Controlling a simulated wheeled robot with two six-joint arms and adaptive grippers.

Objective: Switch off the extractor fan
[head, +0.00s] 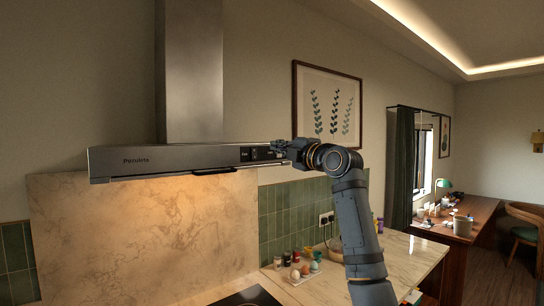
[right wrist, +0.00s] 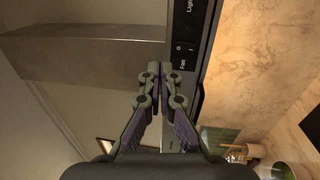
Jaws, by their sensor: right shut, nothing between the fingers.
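The extractor hood (head: 125,160) is a steel canopy with a chimney on the wall. Its dark control panel (head: 258,154) sits at the right end of the front edge. In the right wrist view the panel (right wrist: 197,25) carries the words "Light" and "Fan". The fan switch (right wrist: 184,50), marked O and I, is by the fan label; I cannot tell which side is pressed. My right gripper (head: 279,147) is shut and empty at the panel's right end. In the wrist view its fingertips (right wrist: 160,69) are close to the fan switch; contact is unclear. My left gripper is out of view.
A warm light glows under the hood onto the marble backsplash (head: 140,235). Egg cups and small jars (head: 298,270) stand on the counter (head: 405,262) below my right arm. A framed plant picture (head: 328,100) hangs on the wall behind the gripper.

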